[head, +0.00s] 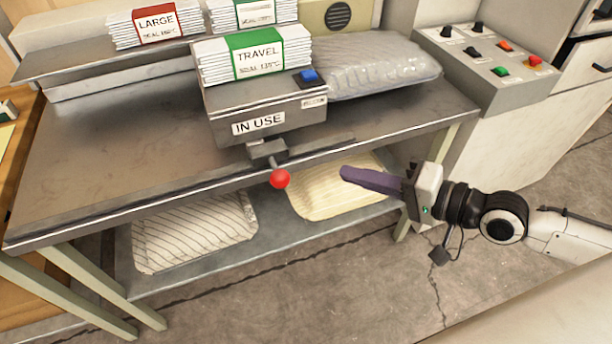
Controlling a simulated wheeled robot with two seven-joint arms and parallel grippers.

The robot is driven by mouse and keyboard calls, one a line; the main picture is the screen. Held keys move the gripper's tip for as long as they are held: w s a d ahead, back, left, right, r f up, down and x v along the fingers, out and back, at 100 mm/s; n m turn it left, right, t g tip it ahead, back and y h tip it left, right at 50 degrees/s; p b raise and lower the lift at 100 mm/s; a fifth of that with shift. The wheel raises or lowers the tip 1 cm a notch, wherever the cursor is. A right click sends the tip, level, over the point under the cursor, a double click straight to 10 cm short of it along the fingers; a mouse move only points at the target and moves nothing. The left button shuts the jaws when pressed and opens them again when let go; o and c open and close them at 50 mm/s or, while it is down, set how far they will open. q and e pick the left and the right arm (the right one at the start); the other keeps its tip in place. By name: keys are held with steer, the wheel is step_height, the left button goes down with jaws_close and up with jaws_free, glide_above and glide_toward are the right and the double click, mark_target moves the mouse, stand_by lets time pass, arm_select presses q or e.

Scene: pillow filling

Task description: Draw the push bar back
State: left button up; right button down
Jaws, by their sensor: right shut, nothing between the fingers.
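The push bar shows as a short dark metal bar (268,155) with a red ball knob (280,179) on its end. It sticks out at the table's front edge, below the grey box labelled IN USE (262,118). My right gripper (345,174) comes in from the right, its purple fingers shut and pointing left at the knob. The fingertips are apart from the knob, to its right, with nothing held. My left gripper is not in view.
A stack of TRAVEL sleeves (240,55) and a blue button (309,76) sit on the box. A plastic-wrapped pillow (385,65) lies behind right. Striped (195,232) and cream (335,190) pillows lie on the lower shelf. A control panel (490,65) stands right of the metal table (110,160).

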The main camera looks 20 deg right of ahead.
steer(key=w+a+f, duration=0.3)
steer(key=w+a, duration=0.3)
steer(key=a, duration=0.1)
steer(key=shift+a+f+p, duration=0.25)
steer(key=shift+a+p, duration=0.05)
steer(key=shift+a, duration=0.05)
